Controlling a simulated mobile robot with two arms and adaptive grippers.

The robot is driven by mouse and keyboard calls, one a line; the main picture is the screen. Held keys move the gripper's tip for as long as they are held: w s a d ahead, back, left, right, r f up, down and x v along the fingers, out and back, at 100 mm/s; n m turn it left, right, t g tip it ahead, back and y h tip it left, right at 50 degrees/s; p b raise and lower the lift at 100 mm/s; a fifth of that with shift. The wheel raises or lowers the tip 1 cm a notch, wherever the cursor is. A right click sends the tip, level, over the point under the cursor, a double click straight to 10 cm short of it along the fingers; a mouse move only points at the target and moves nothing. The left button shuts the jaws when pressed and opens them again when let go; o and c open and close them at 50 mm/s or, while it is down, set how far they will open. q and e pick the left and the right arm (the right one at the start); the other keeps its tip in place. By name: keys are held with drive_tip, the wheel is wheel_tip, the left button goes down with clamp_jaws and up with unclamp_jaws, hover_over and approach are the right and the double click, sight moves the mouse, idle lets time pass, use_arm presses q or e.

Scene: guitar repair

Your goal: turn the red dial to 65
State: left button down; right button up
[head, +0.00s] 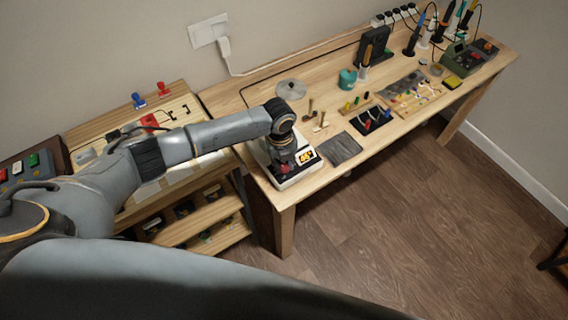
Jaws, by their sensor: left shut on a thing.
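A white and black device (287,183) sits at the near left corner of the workbench. Its lit yellow display (306,157) shows digits, perhaps in the forties, too small to read for sure. My left gripper (284,165) points down over the device, just left of the display. It is shut on the red dial (285,169), of which only a bit of red shows between the fingers. The dial's pointer and marks are hidden. My right gripper is out of view.
A dark grey mat (340,149) lies just right of the device. A clear disc (291,89), a teal pot (347,78) and several small tools lie farther back on the workbench (256,89). A lower wooden shelf unit (200,218) stands left, under my arm.

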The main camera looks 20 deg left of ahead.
sight(282, 168)
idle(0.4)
use_arm(q)
drive_tip(key=c, duration=1.1)
unclamp_jaws()
drive_tip(key=shift+o, duration=0.2)
wheel_tip(282, 168, up, 12)
drive_tip(key=shift+s+a, duration=0.2)
drive_tip(key=shift+a, duration=0.1)
